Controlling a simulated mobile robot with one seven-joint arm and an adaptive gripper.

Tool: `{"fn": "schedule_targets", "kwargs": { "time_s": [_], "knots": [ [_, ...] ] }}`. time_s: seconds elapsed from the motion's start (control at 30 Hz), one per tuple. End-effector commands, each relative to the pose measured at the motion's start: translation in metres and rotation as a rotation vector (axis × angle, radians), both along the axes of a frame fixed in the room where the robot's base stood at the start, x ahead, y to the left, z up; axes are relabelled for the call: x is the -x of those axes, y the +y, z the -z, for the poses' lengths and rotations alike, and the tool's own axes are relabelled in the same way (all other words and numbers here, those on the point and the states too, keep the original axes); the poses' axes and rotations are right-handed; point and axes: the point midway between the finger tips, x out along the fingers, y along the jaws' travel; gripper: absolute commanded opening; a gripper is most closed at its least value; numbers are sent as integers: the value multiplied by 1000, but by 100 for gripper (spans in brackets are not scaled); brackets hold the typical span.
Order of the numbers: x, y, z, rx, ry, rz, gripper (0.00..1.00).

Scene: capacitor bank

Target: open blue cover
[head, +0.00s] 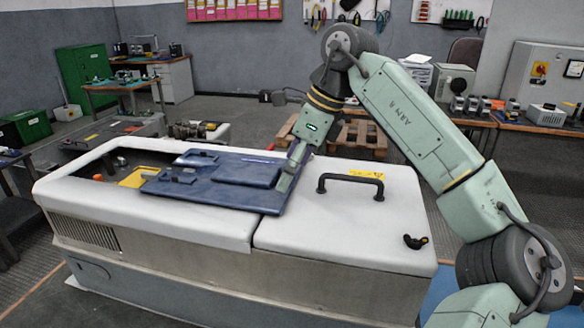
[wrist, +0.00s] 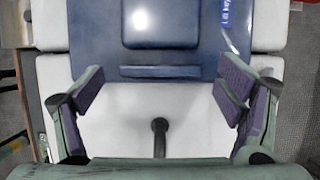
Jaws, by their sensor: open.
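The blue cover (head: 215,193) is a dark blue panel with a raised middle. It lies roughly flat across the top of the white cabinet (head: 330,222). In the wrist view the blue cover (wrist: 97,38) fills the upper middle, with a dark lip (wrist: 160,72) along its near edge and a white-lettered label (wrist: 230,22) at its right. My gripper (head: 287,182) is at the cover's right end in the head view. In the wrist view my gripper (wrist: 160,80) has its fingers wide apart, with nothing held between them. Whether a finger touches the cover cannot be told.
A black handle (head: 350,178) stands on the cabinet's right lid, and shows near the gripper in the wrist view (wrist: 159,137). A small black knob (head: 415,242) sits near the lid's front corner. Left of the cover is an open recess with a yellow part (head: 138,177).

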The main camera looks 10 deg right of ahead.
Motion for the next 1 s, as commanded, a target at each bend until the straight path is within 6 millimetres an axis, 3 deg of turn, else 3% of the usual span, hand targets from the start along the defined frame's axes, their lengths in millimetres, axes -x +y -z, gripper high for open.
{"fn": "schedule_targets", "kwargs": {
  "time_s": [0.27, 0.7, 1.0],
  "knots": [
    [0, -2, -6, 1, -1, 2, 87],
    [13, -32, -84, 0, -2, 3, 87],
    [17, -42, -111, 0, -1, -1, 87]
  ]
}}
